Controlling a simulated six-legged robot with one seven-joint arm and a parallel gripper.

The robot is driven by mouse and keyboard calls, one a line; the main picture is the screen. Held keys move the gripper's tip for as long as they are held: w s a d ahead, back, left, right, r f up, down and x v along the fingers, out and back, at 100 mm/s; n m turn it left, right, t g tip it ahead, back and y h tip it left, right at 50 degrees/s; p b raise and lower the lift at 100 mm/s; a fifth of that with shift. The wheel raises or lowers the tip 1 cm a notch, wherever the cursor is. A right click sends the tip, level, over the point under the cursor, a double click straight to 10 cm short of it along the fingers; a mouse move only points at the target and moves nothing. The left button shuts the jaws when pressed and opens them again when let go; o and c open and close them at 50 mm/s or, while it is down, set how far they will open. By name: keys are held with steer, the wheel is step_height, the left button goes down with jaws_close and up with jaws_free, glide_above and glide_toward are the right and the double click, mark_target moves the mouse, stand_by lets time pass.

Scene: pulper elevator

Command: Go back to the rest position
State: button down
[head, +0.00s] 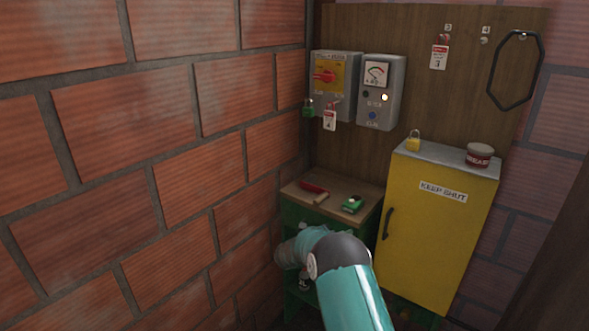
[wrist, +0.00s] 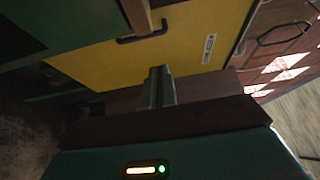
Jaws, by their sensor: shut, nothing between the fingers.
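My gripper (wrist: 159,84) shows in the wrist view with its two dark fingers together and nothing held. It points toward the yellow cabinet (wrist: 185,45), apart from it as far as I can tell. In the head view my teal arm rises from the bottom and bends left in front of the green stand; the gripper itself cannot be made out there. The yellow cabinet (head: 430,235) is shut, with a black handle (head: 387,223) and a KEEP SHUT label (head: 443,191).
A green stand (head: 372,222) holds a red object (head: 313,187) and a green device (head: 352,204). A brass padlock (head: 413,141) and a jar (head: 479,155) stand on the cabinet. A switch box (head: 338,88) and meter box (head: 382,93) hang behind. A brick wall (head: 150,150) closes the left.

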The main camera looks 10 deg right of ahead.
steer(key=w+a+r+n+t+y, duration=0.25)
steer(key=r+n+t, duration=0.2)
steer(key=r, duration=0.45)
steer(key=w+a+r+n+t+y, duration=0.25)
steer(key=r+n+t+y, duration=0.2)
steer(key=r, duration=0.45)
steer(key=s+a+r+n+y, duration=0.8)
steer(key=s+r+n, duration=0.1)
steer(key=n, duration=0.1)
steer(key=s+a+r+n+g+y, duration=0.15)
steer(key=s+n, duration=0.25)
steer(key=s, duration=0.4)
steer(key=s+a+n+g+y, duration=0.1)
steer(key=s+n+y, duration=0.15)
steer(key=s, duration=0.55)
steer(key=s+d+f+n+g, duration=0.1)
steer(key=s+f+n+g, duration=0.1)
steer(key=s, duration=0.6)
steer(key=s+d+f+n+g+h, duration=0.1)
steer(key=s+f+n+g, duration=0.1)
steer(key=s, duration=0.6)
steer(key=s+d+f+n+g, duration=0.1)
steer(key=s+f+n+g, duration=0.1)
steer(key=s, duration=0.6)
steer(key=shift+s+d+f+n+h, duration=0.25)
steer(key=shift+f+n+h, duration=0.2)
steer(key=shift+f, duration=0.5)
